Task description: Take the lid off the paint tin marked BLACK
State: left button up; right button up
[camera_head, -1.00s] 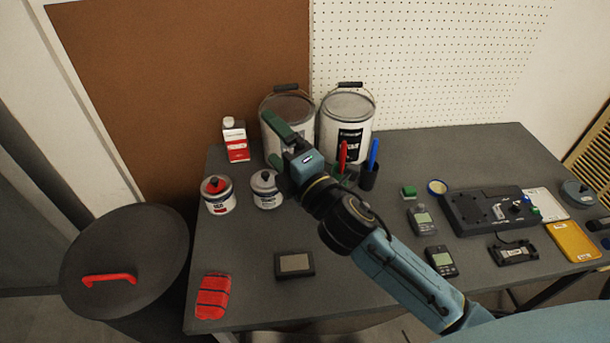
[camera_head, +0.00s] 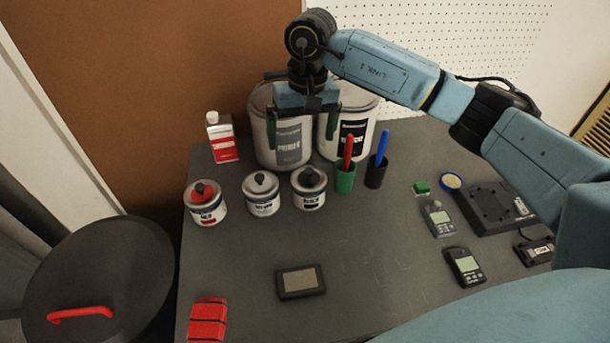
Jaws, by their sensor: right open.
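Three small white paint tins with knobbed lids stand in a row on the grey table. The rightmost tin (camera_head: 310,199) has a dark band on its label and looks like the BLACK one, though the print is too small to read surely. Its lid (camera_head: 309,179) is on, with a dark round knob on top. My right gripper (camera_head: 302,138) is open and empty, its two green fingers pointing down. In the picture it appears above that tin and overlaps the large tins behind. My left gripper is not in view.
The red-marked tin (camera_head: 205,207) and the middle tin (camera_head: 262,199) stand to the left. Two large tins stand behind, one marked PRIMER (camera_head: 288,148). A green cup (camera_head: 345,180) with a red pen is close on the right. The table in front is mostly clear.

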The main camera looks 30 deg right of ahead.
jog(key=d+h, duration=0.1)
jog(key=d, duration=0.1)
send_over(308, 169)
jog(key=s, duration=0.1)
notch_tip(308, 169, down, 6)
jog(key=shift+f+b, duration=0.25)
jog(key=shift+b, duration=0.2)
jog(key=shift+w+f+b, duration=0.25)
jog(key=shift+f, duration=1.3)
jog(key=shift+w+f+b, duration=0.2)
jog(key=shift+f, duration=1.35)
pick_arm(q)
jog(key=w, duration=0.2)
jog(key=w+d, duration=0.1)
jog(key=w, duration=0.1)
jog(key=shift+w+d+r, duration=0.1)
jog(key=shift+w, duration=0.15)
pick_arm(e)
jog(key=c, duration=1)
jog(key=shift+o, duration=0.2)
jog(key=shift+r, duration=0.1)
